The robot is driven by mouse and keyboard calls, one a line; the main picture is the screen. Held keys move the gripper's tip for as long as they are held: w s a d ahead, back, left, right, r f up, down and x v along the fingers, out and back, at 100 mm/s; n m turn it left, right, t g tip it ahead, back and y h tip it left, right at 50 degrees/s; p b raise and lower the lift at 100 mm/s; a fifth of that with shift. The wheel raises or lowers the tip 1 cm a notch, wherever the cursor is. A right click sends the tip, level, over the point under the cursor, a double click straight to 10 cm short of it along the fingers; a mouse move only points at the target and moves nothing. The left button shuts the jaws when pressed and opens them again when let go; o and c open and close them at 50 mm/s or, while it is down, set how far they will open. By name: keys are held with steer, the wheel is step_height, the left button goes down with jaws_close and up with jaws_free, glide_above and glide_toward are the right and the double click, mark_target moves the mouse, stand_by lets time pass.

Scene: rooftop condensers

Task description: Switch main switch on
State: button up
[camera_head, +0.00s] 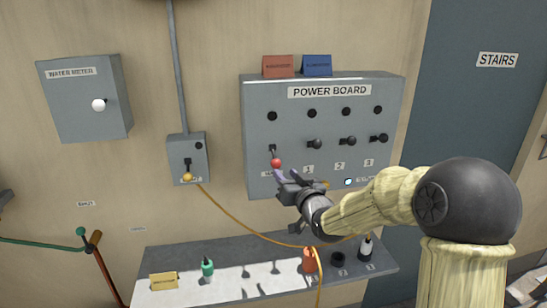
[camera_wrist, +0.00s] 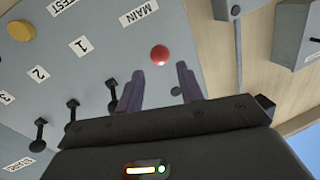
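The power board (camera_head: 256,115) is a grey cabinet on the wall. Its main switch is a lever with a red ball knob (camera_head: 276,163) at the lower left of the board, hanging downward. The red knob also shows in the wrist view (camera_wrist: 159,54), beside the MAIN label (camera_wrist: 138,21). My gripper (camera_head: 288,178) is just below and right of the knob in the head view. In the wrist view my gripper (camera_wrist: 160,70) is open, its two purple fingers apart, with the knob just beyond and between the tips. I cannot tell whether they touch.
Black levers marked 1 (camera_head: 314,143), 2 (camera_head: 347,140) and 3 (camera_head: 378,138) are to the right. A small box (camera_head: 188,150) with a yellow knob and orange cable is to the left. Below is a shelf (camera_head: 225,259) with a green-topped item (camera_head: 207,267) and an orange one (camera_head: 309,261).

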mark_target(277, 164)
steer(key=p+x, duration=0.4)
steer(key=x, duration=0.5)
steer(key=shift+w+a, duration=0.2)
steer(key=shift+w, duration=0.1)
steer(key=shift+c, duration=0.3)
jaws_close()
